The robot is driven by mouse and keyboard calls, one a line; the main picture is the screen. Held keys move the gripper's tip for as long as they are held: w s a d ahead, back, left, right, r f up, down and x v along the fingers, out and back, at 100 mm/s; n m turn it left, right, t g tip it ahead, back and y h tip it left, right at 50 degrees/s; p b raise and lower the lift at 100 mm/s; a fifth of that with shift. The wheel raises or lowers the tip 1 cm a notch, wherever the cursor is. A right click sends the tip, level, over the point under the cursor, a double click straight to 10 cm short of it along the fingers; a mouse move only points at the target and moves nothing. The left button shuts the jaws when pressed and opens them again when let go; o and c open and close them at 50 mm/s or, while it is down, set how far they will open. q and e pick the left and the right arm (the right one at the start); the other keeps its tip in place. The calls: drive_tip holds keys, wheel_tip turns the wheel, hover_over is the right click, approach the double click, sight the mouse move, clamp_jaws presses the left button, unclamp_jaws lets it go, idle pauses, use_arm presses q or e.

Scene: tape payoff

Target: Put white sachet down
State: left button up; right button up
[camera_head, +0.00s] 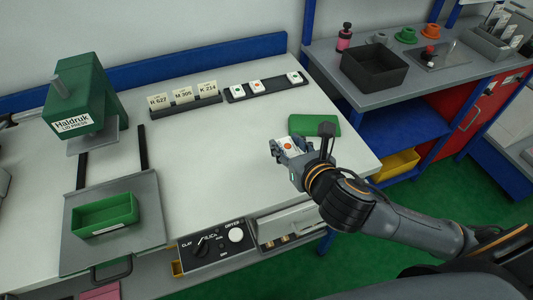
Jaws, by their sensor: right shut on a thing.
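My right gripper (281,151) is shut on a white sachet (288,147) with an orange-red dot. It holds the sachet over the right part of the white worktop, just in front of a flat green piece (314,125). The fingers hide part of the sachet, and I cannot tell whether it touches the worktop. More white sachets with coloured dots lie in a black rack (277,89) at the back. My left gripper is not in view.
A card holder (186,106) stands left of the rack. A green press (88,97) and a green tray (105,214) are at left. A control panel (217,243) lines the front edge. The middle of the worktop (205,155) is clear. A dark bin (374,68) stands on the side bench.

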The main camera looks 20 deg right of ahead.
drive_tip(key=x, duration=0.7)
hover_over(267, 150)
drive_tip(key=s, duration=0.1)
wheel_tip(267, 150, down, 5)
drive_tip(key=shift+s+r, duration=0.1)
drive_tip(key=shift+s, duration=0.05)
drive_tip(key=shift+w+f, duration=0.4)
drive_tip(key=shift+f, duration=0.05)
drive_tip(key=f, duration=0.3)
drive_tip(key=shift+w+a+f, duration=0.1)
drive_tip(key=shift+w, duration=0.1)
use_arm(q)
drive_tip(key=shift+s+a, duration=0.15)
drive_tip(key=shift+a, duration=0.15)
use_arm(e)
drive_tip(key=shift+f, duration=0.15)
drive_tip(key=shift+f, duration=0.15)
drive_tip(key=o, duration=1.1)
